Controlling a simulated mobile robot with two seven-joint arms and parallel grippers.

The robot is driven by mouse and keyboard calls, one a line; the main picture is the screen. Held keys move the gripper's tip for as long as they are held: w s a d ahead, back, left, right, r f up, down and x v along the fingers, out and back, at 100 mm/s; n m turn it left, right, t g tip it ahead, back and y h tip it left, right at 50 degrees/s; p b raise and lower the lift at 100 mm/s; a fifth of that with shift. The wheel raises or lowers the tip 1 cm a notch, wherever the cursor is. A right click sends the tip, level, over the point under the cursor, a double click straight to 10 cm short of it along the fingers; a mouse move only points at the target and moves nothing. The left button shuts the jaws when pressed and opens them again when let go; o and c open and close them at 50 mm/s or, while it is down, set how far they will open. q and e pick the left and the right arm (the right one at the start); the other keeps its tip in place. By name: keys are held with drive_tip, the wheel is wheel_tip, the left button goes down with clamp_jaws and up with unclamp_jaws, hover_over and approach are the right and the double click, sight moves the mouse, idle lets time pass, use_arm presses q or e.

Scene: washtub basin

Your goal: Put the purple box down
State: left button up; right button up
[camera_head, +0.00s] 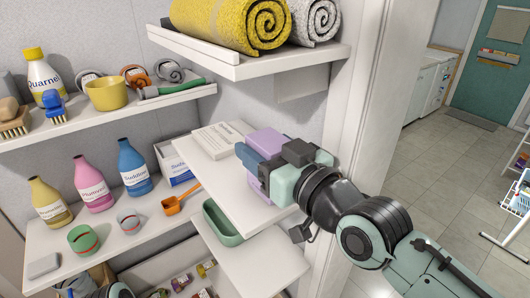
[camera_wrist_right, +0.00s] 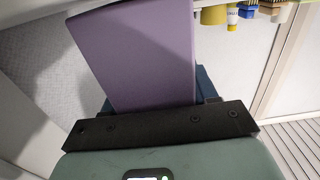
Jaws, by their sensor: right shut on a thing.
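The purple box (camera_head: 267,140) is upright at the right part of the middle white shelf (camera_head: 225,185). My right gripper (camera_head: 262,157) is shut on it, with blue fingers across its sides. I cannot tell whether the box's base touches the shelf or hangs just above it. In the right wrist view the purple box (camera_wrist_right: 140,55) fills the space between the fingers, and its far end is clear of them.
A green tray (camera_head: 222,225) sits to the lower left, with an orange scoop (camera_head: 180,200) beyond. Rolled towels (camera_head: 235,22) lie on a shelf above. A door frame (camera_head: 370,90) stands close on the right.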

drive_tip(key=shift+s, duration=0.15)
drive_tip(key=shift+w+f, duration=0.1)
drive_tip(key=shift+w, duration=0.1)
drive_tip(key=shift+f, duration=0.2)
drive_tip(key=o, duration=1.1)
drive_tip(key=shift+s+r, duration=0.1)
drive_tip(key=shift+s, duration=0.05)
